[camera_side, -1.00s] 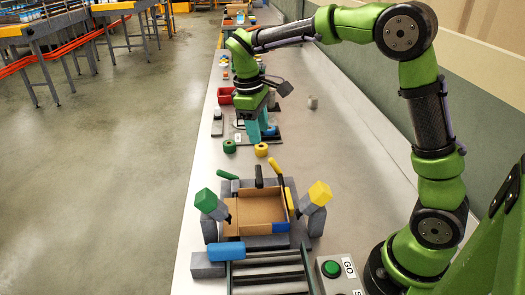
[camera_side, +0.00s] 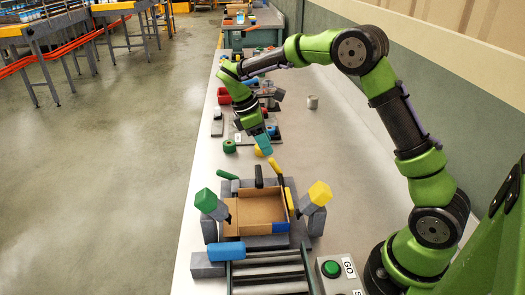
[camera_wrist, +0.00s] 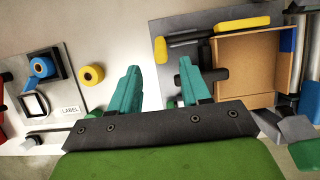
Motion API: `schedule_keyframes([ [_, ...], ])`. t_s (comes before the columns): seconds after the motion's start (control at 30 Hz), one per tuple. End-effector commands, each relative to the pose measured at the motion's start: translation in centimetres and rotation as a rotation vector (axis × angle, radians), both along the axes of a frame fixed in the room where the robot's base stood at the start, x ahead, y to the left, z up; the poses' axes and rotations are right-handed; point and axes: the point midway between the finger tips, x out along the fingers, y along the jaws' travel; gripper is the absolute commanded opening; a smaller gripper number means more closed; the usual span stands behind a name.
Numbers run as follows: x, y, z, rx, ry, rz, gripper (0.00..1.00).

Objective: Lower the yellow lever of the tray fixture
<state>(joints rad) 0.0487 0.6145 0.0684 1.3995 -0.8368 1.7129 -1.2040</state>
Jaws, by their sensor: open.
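The tray fixture holds an open cardboard tray (camera_side: 262,207), which also shows in the wrist view (camera_wrist: 252,65). A yellow lever handle (camera_side: 277,168) slants up from the fixture's far right corner. My gripper (camera_side: 265,145) is open, above the table just beyond the lever.
A green handle (camera_side: 227,175) is at the fixture's far left. Green-headed (camera_side: 205,200) and yellow-headed (camera_side: 320,193) posts flank the tray. A green ring (camera_side: 229,146) and a yellow ring (camera_wrist: 91,75) lie beyond. The GO button box (camera_side: 332,269) is at front right.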

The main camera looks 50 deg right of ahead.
Motion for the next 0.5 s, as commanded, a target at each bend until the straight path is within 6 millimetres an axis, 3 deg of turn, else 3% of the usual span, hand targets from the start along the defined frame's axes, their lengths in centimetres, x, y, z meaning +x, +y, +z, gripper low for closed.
schedule_keyframes([
  [0.2, -1.3, -1.2, -4.4, 0.001, 0.005, -0.001, 0.47],
  [0.5, -2.2, -2.1, -7.5, 0.001, 0.001, -0.001, 0.47],
])
